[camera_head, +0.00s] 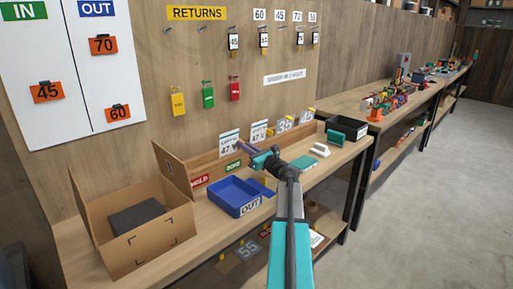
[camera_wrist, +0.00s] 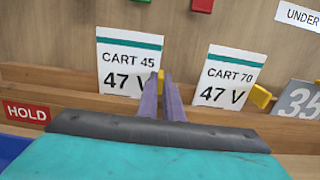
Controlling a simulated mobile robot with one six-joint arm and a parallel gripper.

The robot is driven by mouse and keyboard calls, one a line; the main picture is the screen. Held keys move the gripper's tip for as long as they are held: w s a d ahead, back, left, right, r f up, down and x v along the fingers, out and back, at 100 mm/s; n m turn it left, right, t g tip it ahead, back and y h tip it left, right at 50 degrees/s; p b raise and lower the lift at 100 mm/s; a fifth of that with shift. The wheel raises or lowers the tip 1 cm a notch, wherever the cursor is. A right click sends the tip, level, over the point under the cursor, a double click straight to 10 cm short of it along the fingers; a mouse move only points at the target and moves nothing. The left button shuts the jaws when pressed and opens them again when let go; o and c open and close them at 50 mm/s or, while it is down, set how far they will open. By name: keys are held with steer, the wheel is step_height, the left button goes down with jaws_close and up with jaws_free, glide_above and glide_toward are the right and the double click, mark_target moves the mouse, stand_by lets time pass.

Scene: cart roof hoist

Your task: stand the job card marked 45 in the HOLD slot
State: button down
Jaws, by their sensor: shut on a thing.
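The job card marked CART 45, 47 V (camera_wrist: 126,72) is white with a teal stripe and stands upright at the wooden rack; it also shows in the head view (camera_head: 229,144). My gripper (camera_wrist: 161,80) is shut on the yellow tab at its right edge. I cannot tell whether the card's lower edge is seated or lifted. The red HOLD label (camera_wrist: 26,112) is on the rack front, left of the card; it also shows in the head view (camera_head: 199,181). The slot behind it is not clearly visible.
The CART 70 card (camera_wrist: 227,77) stands close on the right, with its own yellow tab (camera_wrist: 261,96). Grey number plates (camera_head: 284,125) follow. A blue OUT tray (camera_head: 236,197) and an open cardboard box (camera_head: 125,225) stand in front and left. A green DONE label (camera_head: 233,167) is on the rack.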

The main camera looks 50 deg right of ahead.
steer(key=shift+r+p, duration=1.25)
steer(key=shift+r, duration=0.5)
stand_by(0.4)
steer(key=shift+s+r, duration=0.1)
steer(key=shift+s, duration=0.05)
steer(key=s+r+p, duration=0.2)
steer(key=s, duration=0.1)
steer(key=shift+a+r, duration=0.1)
steer(key=shift+r, duration=0.1)
stand_by(0.9)
stand_by(0.4)
